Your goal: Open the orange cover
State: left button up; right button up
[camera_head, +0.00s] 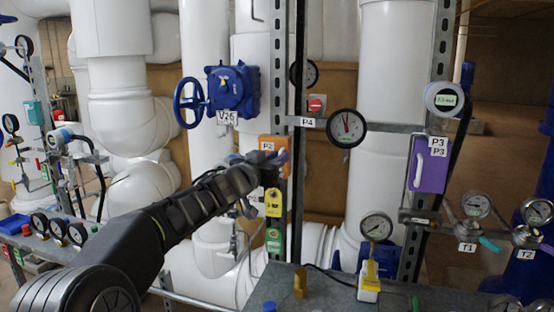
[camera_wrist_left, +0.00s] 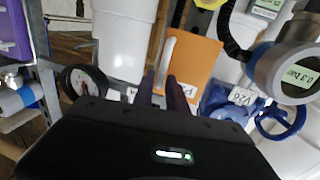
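The orange cover (camera_head: 272,141), labelled P2, is mounted on the metal post in the middle of the head view. In the left wrist view the orange cover (camera_wrist_left: 197,62) fills the upper middle and has a long white handle (camera_wrist_left: 168,52) along its left side. My left gripper (camera_head: 262,163) is right in front of the cover in the head view and hides its lower part. In the left wrist view the left gripper (camera_wrist_left: 161,76) has its two dark fingers apart, with the handle's lower end between them. I cannot tell whether they touch it. My right gripper is not in view.
A blue valve (camera_head: 232,90) labelled V26 sits above left of the cover. Yellow (camera_head: 273,202) and green (camera_head: 273,240) tags hang below it. A pressure gauge (camera_head: 346,128) and a purple cover (camera_head: 430,165) labelled P3 are to the right. A grey bench (camera_head: 330,290) is in front.

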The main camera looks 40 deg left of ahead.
pick_arm(q)
grip_shut()
dwell(1.0)
